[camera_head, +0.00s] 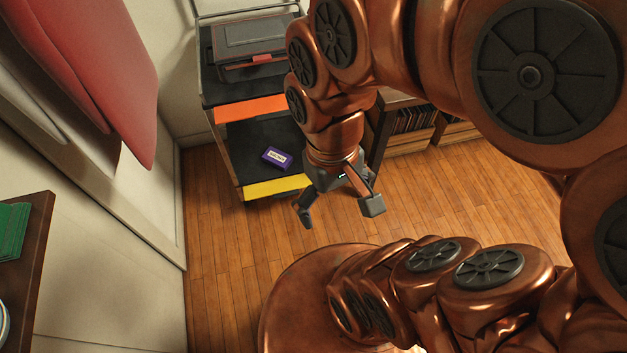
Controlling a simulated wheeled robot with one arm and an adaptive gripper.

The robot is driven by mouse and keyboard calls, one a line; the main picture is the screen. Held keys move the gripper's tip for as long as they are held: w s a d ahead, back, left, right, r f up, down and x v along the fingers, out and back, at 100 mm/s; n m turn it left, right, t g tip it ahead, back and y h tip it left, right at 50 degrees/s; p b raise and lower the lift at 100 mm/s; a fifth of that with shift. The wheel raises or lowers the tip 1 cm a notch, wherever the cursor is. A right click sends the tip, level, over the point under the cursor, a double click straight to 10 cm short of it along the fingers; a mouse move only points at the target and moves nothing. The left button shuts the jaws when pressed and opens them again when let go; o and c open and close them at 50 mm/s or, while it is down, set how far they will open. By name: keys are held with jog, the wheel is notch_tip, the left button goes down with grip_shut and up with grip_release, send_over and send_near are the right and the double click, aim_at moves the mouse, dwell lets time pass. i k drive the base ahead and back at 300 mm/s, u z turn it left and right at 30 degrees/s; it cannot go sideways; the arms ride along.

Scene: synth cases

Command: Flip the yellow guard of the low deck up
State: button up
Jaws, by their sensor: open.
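A dark cart stands against the far wall. Its low deck (245,142) has the yellow guard (275,187), a flat strip along the front edge; I cannot tell its tilt surely from here. The right end of the guard is close to or partly behind my gripper in this view. My gripper (338,211) is open and empty, pointing down in front of the cart's right side, over the wooden floor. No contact with the guard shows.
A purple box (277,158) lies on the low deck behind the guard. An orange guard (257,108) edges the deck above, and a dark case (249,38) sits on top. A bookshelf (410,143) stands right of the cart. The floor (222,260) in front is clear.

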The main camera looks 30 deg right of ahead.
aim_at(284, 187)
jog(key=u, duration=1.75)
jog(key=k, duration=0.6)
jog(key=z, duration=0.4)
